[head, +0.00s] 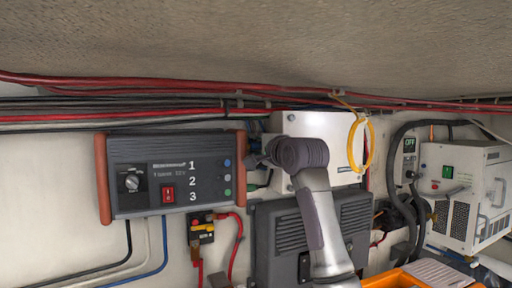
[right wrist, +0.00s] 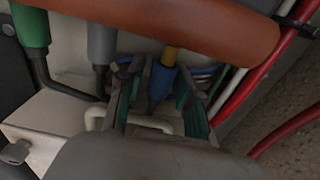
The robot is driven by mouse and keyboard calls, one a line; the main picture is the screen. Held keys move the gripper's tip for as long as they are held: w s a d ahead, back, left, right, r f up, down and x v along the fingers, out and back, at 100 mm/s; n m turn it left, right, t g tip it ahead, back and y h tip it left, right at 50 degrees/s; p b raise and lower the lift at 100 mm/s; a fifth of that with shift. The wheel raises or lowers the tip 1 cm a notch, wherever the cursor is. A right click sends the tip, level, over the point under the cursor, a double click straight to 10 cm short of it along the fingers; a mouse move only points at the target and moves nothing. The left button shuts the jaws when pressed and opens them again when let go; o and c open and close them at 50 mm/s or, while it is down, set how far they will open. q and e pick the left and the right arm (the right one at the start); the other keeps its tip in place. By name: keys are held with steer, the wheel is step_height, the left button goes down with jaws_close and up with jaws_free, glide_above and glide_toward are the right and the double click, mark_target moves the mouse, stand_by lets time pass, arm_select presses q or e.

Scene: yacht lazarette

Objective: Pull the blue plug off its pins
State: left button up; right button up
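The blue plug (right wrist: 160,82) shows in the right wrist view, below the orange-brown end cap of the charger box (head: 150,180). A yellowish piece shows between the plug and the cap. My right gripper (right wrist: 155,98) has one finger on each side of the blue plug, with narrow gaps showing, so it looks open around it. In the head view my right gripper (head: 256,161) is at the box's right side, and the blue plug is hidden there. My left gripper is not in view.
A grey plug (right wrist: 102,45) and a green plug (right wrist: 30,28) sit beside the blue one. Red cables (right wrist: 262,80) run close by on the right. A white box (head: 345,150) with a yellow cable loop (head: 369,145) stands behind my right arm.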

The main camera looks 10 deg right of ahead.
steer(key=shift+s+f+b, duration=0.1)
steer(key=shift+s+b, duration=0.35)
steer(key=shift+b, duration=0.05)
steer(key=shift+s+d+b, duration=0.1)
steer(key=shift+s+b, duration=0.4)
steer(key=shift+s, duration=0.2)
steer(key=shift+s+d+b, duration=0.2)
steer(key=shift+s+b, duration=0.35)
steer(key=shift+s, duration=0.4)
steer(key=shift+s+d+b, duration=0.15)
steer(key=shift+s+b, duration=0.4)
steer(key=shift+s, duration=0.4)
steer(key=shift+s+d+b, duration=0.2)
steer(key=shift+s+b, duration=0.35)
steer(key=shift+s, duration=0.4)
